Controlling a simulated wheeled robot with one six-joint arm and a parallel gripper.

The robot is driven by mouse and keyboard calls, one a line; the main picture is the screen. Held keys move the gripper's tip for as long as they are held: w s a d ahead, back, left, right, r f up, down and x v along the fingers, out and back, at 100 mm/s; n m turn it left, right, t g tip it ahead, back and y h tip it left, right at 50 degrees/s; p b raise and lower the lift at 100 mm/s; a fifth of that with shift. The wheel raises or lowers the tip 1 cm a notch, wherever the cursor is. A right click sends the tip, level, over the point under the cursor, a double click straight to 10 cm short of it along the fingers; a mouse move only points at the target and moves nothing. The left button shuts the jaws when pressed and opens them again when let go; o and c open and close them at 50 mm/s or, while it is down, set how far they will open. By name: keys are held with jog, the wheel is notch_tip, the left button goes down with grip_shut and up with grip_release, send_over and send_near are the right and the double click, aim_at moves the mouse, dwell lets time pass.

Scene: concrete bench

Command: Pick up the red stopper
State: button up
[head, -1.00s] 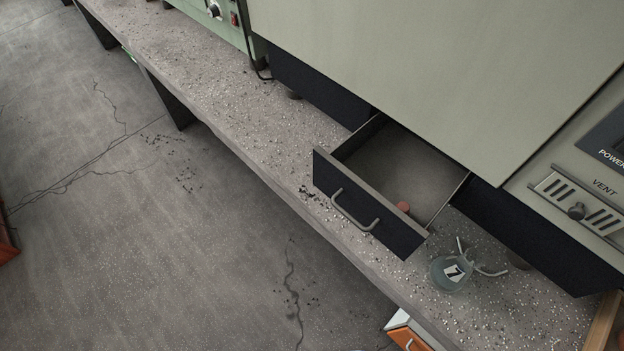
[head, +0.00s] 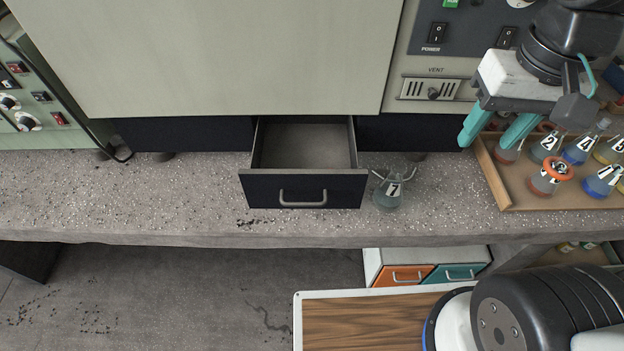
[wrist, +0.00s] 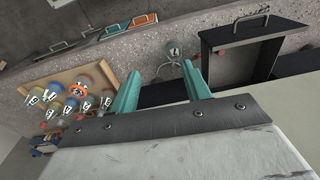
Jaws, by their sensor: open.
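The red stopper (wrist: 221,52) shows in the wrist view as a small red spot inside the open drawer, close behind its front panel. The dark drawer (head: 303,190) stands pulled out under the large pale cabinet. In the head view the drawer's front panel hides the stopper. My gripper (head: 497,130) is open with teal fingers. It is at the upper right of the head view, to the right of the drawer and above the left end of the flask tray. The open fingers also show in the wrist view (wrist: 160,84), with nothing between them.
A flask marked 7 (head: 389,193) stands on the bench just right of the drawer. A wooden tray (head: 497,182) of several numbered flasks stands further right; one has an orange ring. The bench left of the drawer (head: 150,200) is clear. The cabinet (head: 210,60) overhangs the drawer's back.

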jog(key=w+a+f+m+g, duration=0.1)
jog(key=w+a+f, duration=0.25)
jog(key=w, duration=0.25)
jog(key=w+a+f+m, duration=0.1)
jog(key=w+a+f, duration=0.2)
jog(key=w+a, duration=0.2)
jog(key=w+a+f+m+g, duration=0.2)
jog(key=w+a+f, duration=0.5)
jog(key=a+f, duration=0.45)
jog(key=shift+y, duration=0.3)
jog(key=f, duration=0.2)
jog(key=s+f, duration=0.1)
jog(key=f, duration=0.2)
jog(key=s+d+f, duration=0.1)
jog(key=f, duration=0.2)
jog(key=shift+s+f, duration=0.1)
jog(key=shift+f, duration=0.15)
grip_shut()
